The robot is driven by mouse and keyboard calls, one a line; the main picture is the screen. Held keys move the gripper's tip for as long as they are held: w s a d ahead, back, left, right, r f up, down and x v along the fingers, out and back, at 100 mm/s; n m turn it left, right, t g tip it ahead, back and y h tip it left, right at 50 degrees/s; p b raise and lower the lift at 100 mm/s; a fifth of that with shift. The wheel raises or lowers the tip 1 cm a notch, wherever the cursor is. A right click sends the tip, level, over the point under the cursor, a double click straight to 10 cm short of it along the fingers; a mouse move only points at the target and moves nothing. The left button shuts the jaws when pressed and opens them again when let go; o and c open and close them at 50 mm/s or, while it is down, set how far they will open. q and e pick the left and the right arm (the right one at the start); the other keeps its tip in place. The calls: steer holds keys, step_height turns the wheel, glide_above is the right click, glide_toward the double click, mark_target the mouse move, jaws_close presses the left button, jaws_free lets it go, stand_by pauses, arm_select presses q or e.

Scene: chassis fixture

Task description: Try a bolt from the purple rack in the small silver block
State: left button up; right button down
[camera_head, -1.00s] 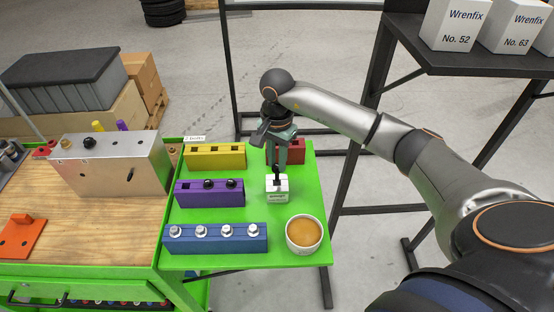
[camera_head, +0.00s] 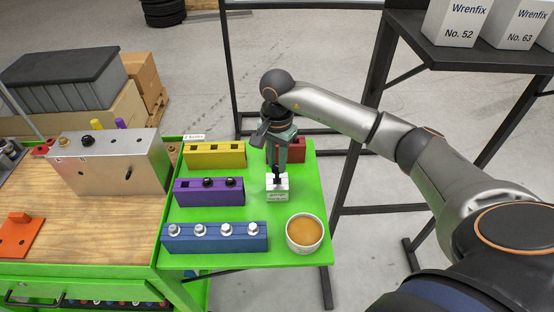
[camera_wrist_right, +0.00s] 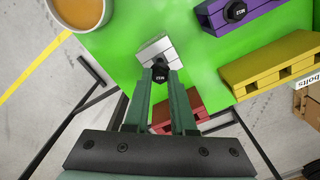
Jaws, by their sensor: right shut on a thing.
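My right gripper (camera_head: 278,168) is above the small silver block (camera_head: 277,193) on the green table, its fingers pointing down. In the right wrist view, the gripper (camera_wrist_right: 160,82) is shut on a black-headed bolt (camera_wrist_right: 160,70) marked M32. The bolt is at the top of the silver block (camera_wrist_right: 155,47); I cannot tell how deep its shank sits. The purple rack (camera_head: 209,198) stands left of the block. It holds two black-headed bolts (camera_head: 231,182) and has an empty hole at its left end. My left gripper is not in view.
A yellow rack (camera_head: 214,161) and a partly hidden red rack (camera_head: 297,152) stand behind. A blue rack (camera_head: 215,244) with several silver bolts and a cup of brown content (camera_head: 304,233) stand in front. A large silver block (camera_head: 120,165) sits on the wooden bench at left.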

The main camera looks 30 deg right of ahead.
mark_target(277, 166)
steer(key=shift+f+b, duration=1.7)
steer(key=shift+f, duration=0.45)
steer(key=c, duration=0.7)
jaws_free()
steer(key=shift+r+p, duration=1.9)
steer(key=shift+r, duration=1.1)
